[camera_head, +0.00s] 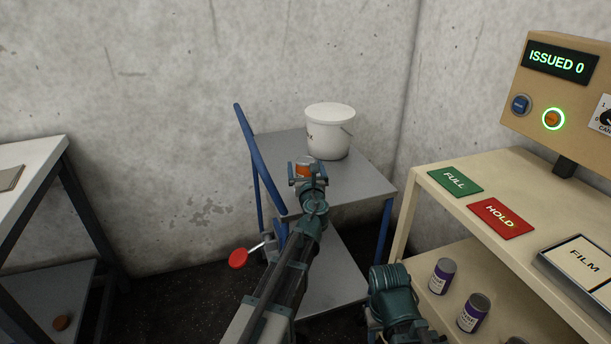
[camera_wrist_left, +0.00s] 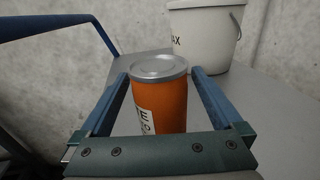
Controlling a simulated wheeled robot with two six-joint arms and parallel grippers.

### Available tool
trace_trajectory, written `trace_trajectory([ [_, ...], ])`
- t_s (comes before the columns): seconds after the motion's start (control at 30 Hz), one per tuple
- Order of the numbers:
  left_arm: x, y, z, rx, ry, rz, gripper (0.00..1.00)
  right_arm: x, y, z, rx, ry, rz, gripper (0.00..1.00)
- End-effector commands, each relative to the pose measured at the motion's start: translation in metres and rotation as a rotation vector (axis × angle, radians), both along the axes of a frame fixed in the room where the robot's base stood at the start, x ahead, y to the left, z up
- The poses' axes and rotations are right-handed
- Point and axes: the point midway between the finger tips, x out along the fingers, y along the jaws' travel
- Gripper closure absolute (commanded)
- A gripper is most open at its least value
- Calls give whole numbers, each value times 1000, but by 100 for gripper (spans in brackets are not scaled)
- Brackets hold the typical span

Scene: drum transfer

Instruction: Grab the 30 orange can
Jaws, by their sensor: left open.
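The orange can (camera_head: 303,165) stands upright on the grey top of a blue-framed cart, with a grey lid and a white label partly in sight. My left gripper (camera_head: 307,181) reaches over the cart top from the front. In the left wrist view the orange can (camera_wrist_left: 165,102) stands between the two open fingers of the left gripper (camera_wrist_left: 160,78), one on each side. The fingers do not look closed on it. The can's lower part is hidden by the gripper's palm plate. A teal part of my right arm shows at the bottom, but its jaws do not show.
A white bucket (camera_head: 330,132) stands behind the can on the cart (camera_head: 362,185). The cart's blue handle (camera_head: 258,158) rises at left. A beige shelf unit (camera_head: 470,172) at right holds purple-labelled cans (camera_head: 442,276). A console (camera_head: 560,95) reads "ISSUED 0".

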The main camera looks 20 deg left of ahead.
Motion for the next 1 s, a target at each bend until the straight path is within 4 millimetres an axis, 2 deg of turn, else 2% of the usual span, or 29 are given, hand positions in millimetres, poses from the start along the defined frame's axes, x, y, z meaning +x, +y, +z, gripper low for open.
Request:
trace_trajectory([
  [0.1, -1, 0, 0, 0, 0, 0, 0, 0, 0, 0, 0, 0, 0, 50],
  [0.13, -1, 0, 0, 0, 0, 0, 4, 0, 0, 0, 0, 0, 0, 50],
  [0.67, -1, 0, 0, 0, 0, 0, 99, 0, 0, 0, 0, 0, 0, 50],
  [1.0, -1, 0, 1, 1, 0, 0, 100, 0, 0, 1, 0, 0, 0, 50],
])
